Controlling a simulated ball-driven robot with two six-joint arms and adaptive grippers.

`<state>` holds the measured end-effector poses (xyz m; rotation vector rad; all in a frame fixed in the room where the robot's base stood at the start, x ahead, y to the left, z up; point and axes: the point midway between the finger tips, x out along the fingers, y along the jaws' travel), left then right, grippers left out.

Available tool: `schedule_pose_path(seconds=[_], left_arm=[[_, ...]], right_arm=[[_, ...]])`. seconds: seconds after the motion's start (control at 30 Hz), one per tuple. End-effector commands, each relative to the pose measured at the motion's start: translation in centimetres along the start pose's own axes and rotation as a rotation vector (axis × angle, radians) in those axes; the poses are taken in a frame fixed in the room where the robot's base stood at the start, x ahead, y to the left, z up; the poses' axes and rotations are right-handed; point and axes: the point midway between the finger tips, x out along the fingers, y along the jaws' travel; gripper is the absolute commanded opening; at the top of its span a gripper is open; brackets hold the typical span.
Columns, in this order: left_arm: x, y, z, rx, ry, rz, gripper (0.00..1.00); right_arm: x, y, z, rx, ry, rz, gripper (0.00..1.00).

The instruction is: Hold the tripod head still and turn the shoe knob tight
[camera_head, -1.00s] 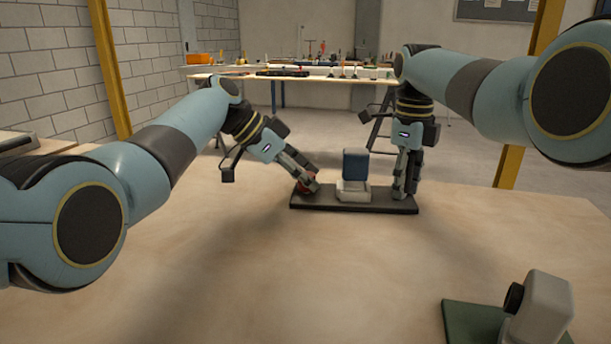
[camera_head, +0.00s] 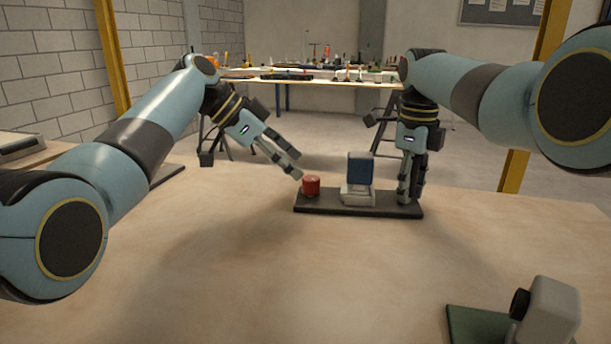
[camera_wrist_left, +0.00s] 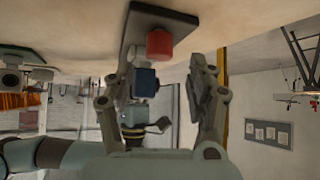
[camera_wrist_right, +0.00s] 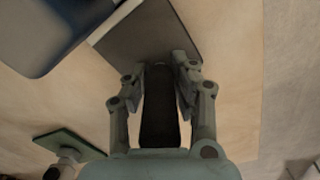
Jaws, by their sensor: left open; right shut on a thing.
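The tripod head is a pale block with a dark blue upright top (camera_head: 359,170) on a dark base plate (camera_head: 335,208). A red knob (camera_head: 311,185) stands at the left end of the plate. My left gripper (camera_head: 298,166) is open and empty, just up and left of the knob; the red knob also shows past its fingers in the left wrist view (camera_wrist_left: 159,44). My right gripper (camera_head: 408,200) is shut at the right end of the plate, and the right wrist view shows its fingers closed on a dark upright post or handle (camera_wrist_right: 160,105).
A grey camera-like body (camera_head: 550,312) with a dark lens lies on a green pad (camera_head: 478,325) at the front right. The table's middle and left front are clear. A cluttered bench (camera_head: 300,78) stands far behind.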

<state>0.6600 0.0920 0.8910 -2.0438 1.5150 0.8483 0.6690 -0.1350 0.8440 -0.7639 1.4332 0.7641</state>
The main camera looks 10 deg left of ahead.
Motion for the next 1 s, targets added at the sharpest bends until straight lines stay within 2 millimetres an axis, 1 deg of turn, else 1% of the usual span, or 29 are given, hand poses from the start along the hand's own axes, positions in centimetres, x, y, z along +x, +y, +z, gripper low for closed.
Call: schedule_pose_path(seconds=[0.03, 0.1, 0.2, 0.3, 0.43, 0.77, 0.8, 0.97, 1.0], left_arm=[[-1.3, -0.1, 0.1, 0.001, 0.000, -0.003, 0.57], [-2.7, -0.1, 0.1, 0.001, -0.001, -0.002, 0.57], [-4.4, -0.1, 0.0, 0.000, -0.001, -0.002, 0.57], [-5.5, 0.0, 0.0, 0.000, 0.000, 0.000, 0.57], [-6.2, 0.0, 0.0, 0.000, 0.000, 0.001, 0.57], [-6.2, 0.0, 0.0, 0.000, 0.001, 0.002, 0.57], [-6.2, 0.0, 0.0, 0.000, 0.001, 0.002, 0.57], [-6.2, 0.0, 0.0, 0.000, 0.001, 0.002, 0.57], [-6.2, 0.0, 0.0, 0.000, 0.001, 0.002, 0.57]], right_arm=[[-0.1, 0.0, 0.0, 0.000, -0.001, -0.001, 0.00], [-0.1, 0.0, 0.0, 0.000, -0.001, -0.001, 0.00], [-0.1, 0.0, 0.0, 0.000, -0.001, -0.001, 0.00], [-0.1, 0.0, 0.0, 0.000, -0.001, -0.001, 0.00], [-0.1, 0.0, 0.0, 0.000, -0.001, -0.001, 0.00], [-0.1, 0.0, 0.0, 0.000, -0.001, -0.001, 0.00], [-0.1, 0.0, 0.0, 0.000, -0.001, -0.001, 0.28], [-0.1, 0.0, 0.0, 0.000, -0.001, -0.001, 0.49], [0.0, 0.0, 0.0, 0.000, -0.001, 0.000, 0.51]])
